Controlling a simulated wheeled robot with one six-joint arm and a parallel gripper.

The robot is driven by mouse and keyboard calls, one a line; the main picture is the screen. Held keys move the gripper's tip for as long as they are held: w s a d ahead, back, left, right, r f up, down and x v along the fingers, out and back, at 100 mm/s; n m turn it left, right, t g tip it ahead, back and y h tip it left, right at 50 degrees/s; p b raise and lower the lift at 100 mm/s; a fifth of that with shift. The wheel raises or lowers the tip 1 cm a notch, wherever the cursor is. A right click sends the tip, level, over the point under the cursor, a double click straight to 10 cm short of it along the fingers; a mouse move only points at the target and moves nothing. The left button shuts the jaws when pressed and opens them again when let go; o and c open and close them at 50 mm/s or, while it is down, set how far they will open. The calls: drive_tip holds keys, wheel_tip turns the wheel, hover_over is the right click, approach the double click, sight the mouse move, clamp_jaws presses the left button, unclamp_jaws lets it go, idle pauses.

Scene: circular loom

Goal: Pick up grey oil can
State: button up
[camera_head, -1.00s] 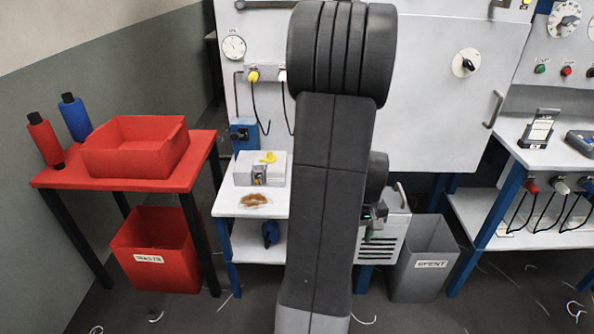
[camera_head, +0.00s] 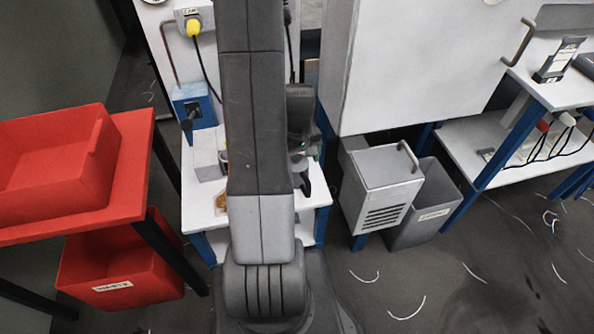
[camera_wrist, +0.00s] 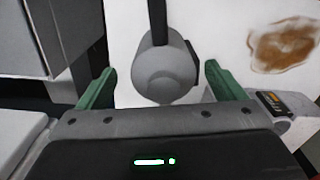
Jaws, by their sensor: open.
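The grey oil can (camera_wrist: 165,72) shows in the wrist view as a rounded grey body with a dark spout or rod running up the picture. It is on or over a white surface. My gripper (camera_wrist: 160,80) is open, with one green finger on each side of the can and visible gaps to both. The can's lower side is hidden from this angle. In the head view my arm covers the middle of the white table, and the can cannot be made out; my gripper (camera_head: 306,172) is partly seen beside the arm.
A brown stain (camera_wrist: 285,45) lies on the white surface, right of the can. In the head view a grey vented box (camera_head: 381,185) and grey bin (camera_head: 428,215) stand right, a red table (camera_head: 135,160) with a red tray (camera_head: 95,165) left. The right-hand floor has scattered pale strands.

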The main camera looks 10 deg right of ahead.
drive_tip(key=shift+w+a+f, duration=0.1)
drive_tip(key=shift+f, duration=1.05)
drive_tip(key=shift+a+f, duration=0.1)
drive_tip(key=shift+f, duration=1)
drive_tip(key=shift+c, duration=0.4)
